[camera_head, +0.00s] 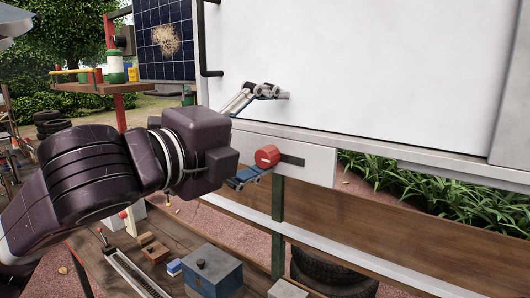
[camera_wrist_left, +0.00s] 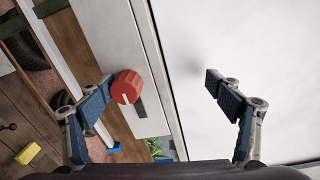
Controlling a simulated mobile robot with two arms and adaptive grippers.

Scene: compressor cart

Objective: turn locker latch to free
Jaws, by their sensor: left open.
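The locker latch is a round red knob (camera_head: 267,156) on a pale strip below the large white panel, with a dark slot running to its right. My left gripper (camera_head: 264,134) is open and empty. One finger is above the knob in front of the white panel, the other just below it. In the left wrist view my left gripper (camera_wrist_left: 160,84) has the knob close beside its left fingertip; contact cannot be told. My right gripper is not seen.
The white panel (camera_head: 370,70) fills the upper right. A wooden board (camera_head: 390,225) and a green post (camera_head: 278,215) are below the latch. A blue-grey box (camera_head: 212,272) sits on the bench at the bottom, with a tyre (camera_head: 330,275) behind it to the right.

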